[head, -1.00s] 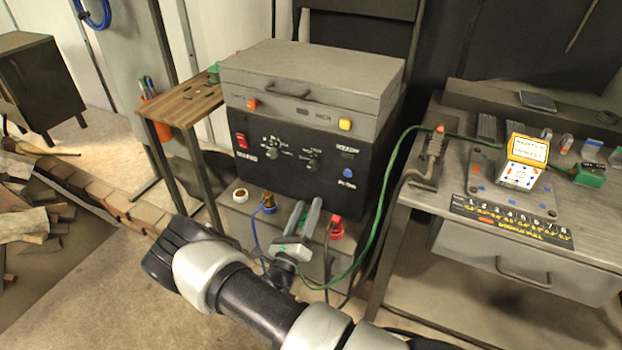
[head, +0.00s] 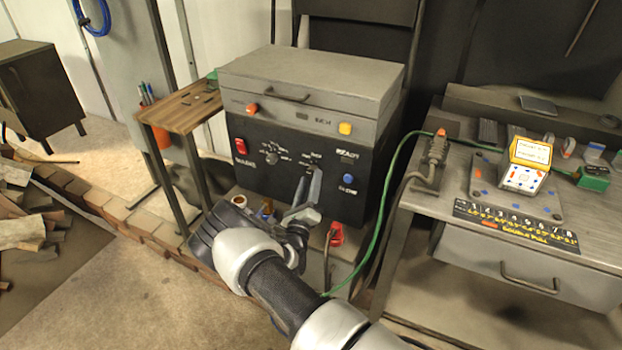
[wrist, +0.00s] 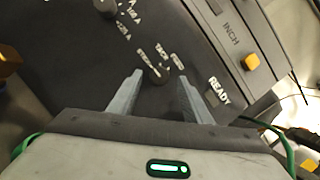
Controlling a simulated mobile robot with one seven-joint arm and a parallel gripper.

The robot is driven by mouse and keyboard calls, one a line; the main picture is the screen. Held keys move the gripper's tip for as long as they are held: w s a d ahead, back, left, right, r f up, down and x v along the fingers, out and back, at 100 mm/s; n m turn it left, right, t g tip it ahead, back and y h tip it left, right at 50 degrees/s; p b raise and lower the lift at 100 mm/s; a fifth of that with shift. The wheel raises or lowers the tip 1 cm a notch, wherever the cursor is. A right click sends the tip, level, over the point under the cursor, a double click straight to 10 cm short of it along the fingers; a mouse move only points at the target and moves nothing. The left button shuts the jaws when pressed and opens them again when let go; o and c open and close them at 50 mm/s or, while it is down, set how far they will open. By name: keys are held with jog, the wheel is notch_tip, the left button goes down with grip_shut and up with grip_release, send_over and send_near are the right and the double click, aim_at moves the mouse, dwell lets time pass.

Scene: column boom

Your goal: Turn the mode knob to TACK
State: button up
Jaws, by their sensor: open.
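The mode knob (wrist: 157,74) is a small dark knob on the black front panel of the grey-topped machine (head: 312,93). In the wrist view the TACK label (wrist: 161,50) stands close by it, with other labels on either side. My gripper (wrist: 159,77) is open, with one finger on each side of the knob. I cannot tell whether the fingers touch it. In the head view my gripper (head: 313,172) reaches up to the panel and largely hides this knob. Which label the knob points at is unclear.
A second knob (head: 271,158) with amp labels sits left on the panel, beside a red switch (head: 240,145). A blue button (head: 348,178) and READY label are to the right. A green cable (head: 385,190) hangs right of the machine, near a workbench (head: 420,198).

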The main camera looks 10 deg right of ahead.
aim_at(313, 170)
jog(key=shift+x, duration=1.3)
jog(key=c, duration=1.1)
jog(key=shift+o, duration=0.2)
jog(key=shift+f+m+b, duration=0.15)
jog(key=shift+m+b, duration=0.25)
jog(key=shift+b, duration=0.1)
jog(key=shift+a+m+h+b, duration=0.1)
jog(key=shift+m+h+b, duration=0.2)
jog(key=shift+m+h, duration=0.1)
jog(key=m+h+b, duration=0.1)
jog(key=m+b, duration=0.1)
jog(key=m, duration=0.2)
jog(key=shift+w+f+h, duration=0.1)
jog(key=shift+h, duration=0.3)
jog(key=shift+m+g+h+b, duration=0.45)
jog(key=shift+m+h+b, duration=0.3)
jog(key=shift+m, duration=0.9)
jog(key=shift+m+g+h+b, duration=0.45)
jog(key=shift+m+h+b, duration=0.25)
jog(key=shift+m, duration=0.95)
